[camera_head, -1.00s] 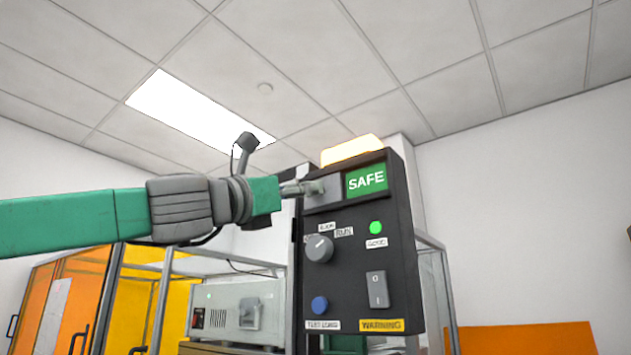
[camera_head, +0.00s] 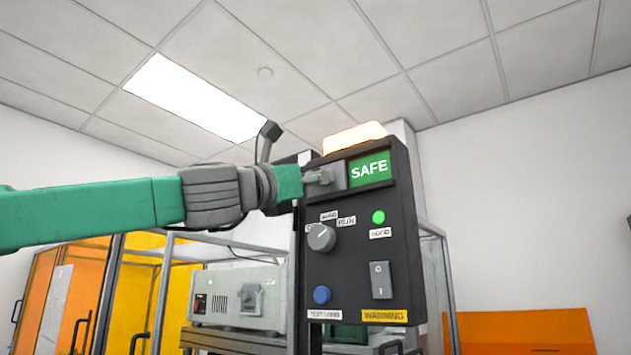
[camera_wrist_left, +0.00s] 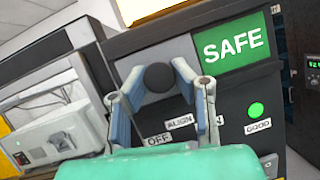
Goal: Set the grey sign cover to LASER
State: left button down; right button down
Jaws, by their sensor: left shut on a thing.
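The grey sign cover (camera_head: 340,176) sits in the window at the top of the dark control panel, on its left side. The green SAFE sign (camera_head: 369,169) shows uncovered to its right. In the left wrist view the grey cover (camera_wrist_left: 178,56) carries a round black knob (camera_wrist_left: 159,78). My left gripper (camera_head: 325,177) is at the cover, with its fingers (camera_wrist_left: 160,92) on either side of that knob, shut on it. No LASER lettering shows; what lies behind the cover is hidden. My right gripper is in neither view.
Below the window are a grey selector knob (camera_head: 321,237), a lit green lamp (camera_head: 379,217), a rocker switch (camera_head: 381,280) and a blue button (camera_head: 322,295). An amber lamp (camera_head: 354,138) tops the panel. A grey instrument (camera_head: 237,297) stands behind to the left.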

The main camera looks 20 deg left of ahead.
pick_arm(q)
jog(key=s+d, duration=0.1)
jog(key=d, duration=0.2)
jog(key=s+d+b, duration=0.1)
jog(key=d, duration=0.2)
jog(key=s+d+b, duration=0.1)
jog(key=d, duration=0.2)
jog(key=shift+s+f, duration=0.1)
jog(key=shift+f, duration=0.05)
jog(key=shift+w+a+f, duration=0.1)
jog(key=shift+w+a, duration=0.1)
jog(key=shift+a, duration=0.1)
jog(key=c, duration=1.3)
grip_release()
jog(key=shift+s, duration=0.1)
jog(key=shift+s+r, duration=0.2)
jog(key=shift+s+f, duration=0.1)
jog(key=shift+f, duration=0.05)
send_near(374, 164)
jog(key=v, duration=0.6)
jog(key=shift+a, duration=0.1)
